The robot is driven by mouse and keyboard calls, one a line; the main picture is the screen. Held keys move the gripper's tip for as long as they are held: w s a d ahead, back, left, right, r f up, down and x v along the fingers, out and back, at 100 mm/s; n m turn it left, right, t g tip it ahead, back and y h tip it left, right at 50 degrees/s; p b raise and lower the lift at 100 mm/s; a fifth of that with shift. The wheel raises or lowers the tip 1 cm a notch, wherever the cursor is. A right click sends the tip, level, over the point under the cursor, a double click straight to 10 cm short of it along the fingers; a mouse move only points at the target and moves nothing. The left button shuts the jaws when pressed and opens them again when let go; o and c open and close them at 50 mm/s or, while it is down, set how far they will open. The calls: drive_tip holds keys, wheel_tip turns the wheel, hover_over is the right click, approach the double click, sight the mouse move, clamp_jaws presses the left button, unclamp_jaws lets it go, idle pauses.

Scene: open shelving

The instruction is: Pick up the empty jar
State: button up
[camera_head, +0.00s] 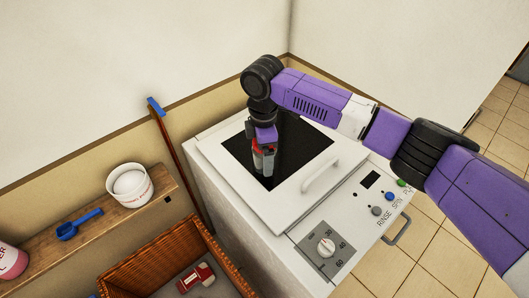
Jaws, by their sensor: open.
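A white open-topped tub (128,186) with red marks stands upright on the wooden shelf at the left; it is the most jar-like thing in view. Its inside looks pale, and I cannot tell for sure that it is empty. My gripper (264,170) points down over the dark glass of the white washing machine's lid, well to the right of the tub and apart from it. It is open. Its fingertips are small and partly hidden, and no held object can be made out.
A blue scoop (80,224) and a pink bottle (10,262) share the wooden shelf (112,222). A wicker basket (150,252) below holds a red-and-white container (196,277). A blue-tipped brown stick (168,133) leans between shelf and washing machine (212,150). The lid has a raised handle (321,175).

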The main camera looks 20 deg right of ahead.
drive_tip(key=shift+f, duration=1.25)
drive_tip(key=c, duration=1.6)
drive_tip(key=shift+c, duration=0.3)
drive_tip(key=shift+r, duration=0.2)
